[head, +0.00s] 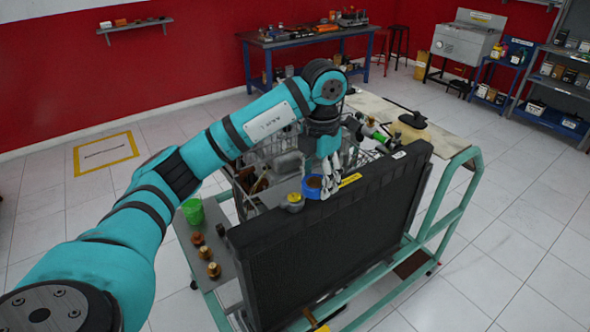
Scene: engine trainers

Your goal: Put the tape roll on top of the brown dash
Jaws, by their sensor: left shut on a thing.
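My left gripper (331,176) points down over the top edge of the black radiator and is shut on the blue tape roll (311,188). The fingers cover part of the roll, and I cannot tell whether it touches the surface below. A tan-brown flat panel (440,136), which looks like the brown dash, lies at the back right of the engine trainer, with a dark object on it. The roll is apart from this panel, nearer and to its left. My right gripper is not in view.
The large black radiator (310,250) stands at the front of the green-framed trainer (462,200). A green cup (193,211) and several brass-coloured parts (214,270) stand on the left shelf. A blue workbench (290,40) is behind. The floor to the right is clear.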

